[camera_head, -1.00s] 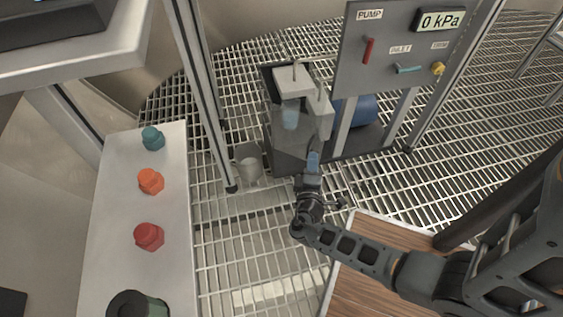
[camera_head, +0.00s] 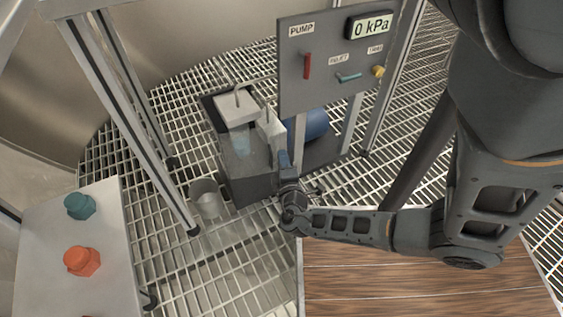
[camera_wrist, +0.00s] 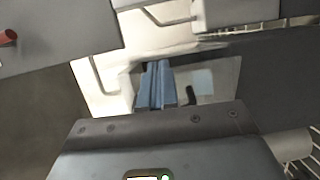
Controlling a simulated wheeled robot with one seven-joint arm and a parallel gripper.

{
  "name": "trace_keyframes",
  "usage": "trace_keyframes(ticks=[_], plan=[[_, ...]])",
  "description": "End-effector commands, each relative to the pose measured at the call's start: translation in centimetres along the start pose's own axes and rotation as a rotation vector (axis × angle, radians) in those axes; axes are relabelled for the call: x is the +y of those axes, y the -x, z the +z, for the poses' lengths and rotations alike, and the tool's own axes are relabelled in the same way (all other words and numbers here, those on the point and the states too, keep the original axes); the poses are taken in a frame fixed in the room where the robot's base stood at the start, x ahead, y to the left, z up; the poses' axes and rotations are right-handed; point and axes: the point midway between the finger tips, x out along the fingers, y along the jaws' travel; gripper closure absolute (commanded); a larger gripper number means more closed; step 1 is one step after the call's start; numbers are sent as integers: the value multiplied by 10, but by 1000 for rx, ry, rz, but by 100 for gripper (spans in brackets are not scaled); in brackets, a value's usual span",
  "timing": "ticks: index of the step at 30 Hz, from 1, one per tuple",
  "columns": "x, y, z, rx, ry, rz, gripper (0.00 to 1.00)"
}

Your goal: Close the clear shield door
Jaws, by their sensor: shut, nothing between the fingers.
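A dark box-like unit (camera_head: 245,182) stands on the grating, with white blocks and thin metal tubes above it. A see-through grey panel (camera_head: 238,160), apparently the clear shield door, shows on this unit, with a pale blue patch visible through it. How far it stands open I cannot tell.
A grey pump panel (camera_head: 335,60) with a red lever, teal and yellow controls and a 0 kPa display stands behind. A blue cylinder (camera_head: 310,126) lies beneath it. A grey cup (camera_head: 207,198) stands left of the unit. A shelf (camera_head: 40,235) holds coloured knobs.

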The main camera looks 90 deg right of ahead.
Motion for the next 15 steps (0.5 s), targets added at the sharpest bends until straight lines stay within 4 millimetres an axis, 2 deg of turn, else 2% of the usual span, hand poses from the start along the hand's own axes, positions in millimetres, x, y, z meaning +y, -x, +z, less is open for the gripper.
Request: trace_keyframes(ticks=[15], plan=[[0,-4,0,45,0,-1,100]])
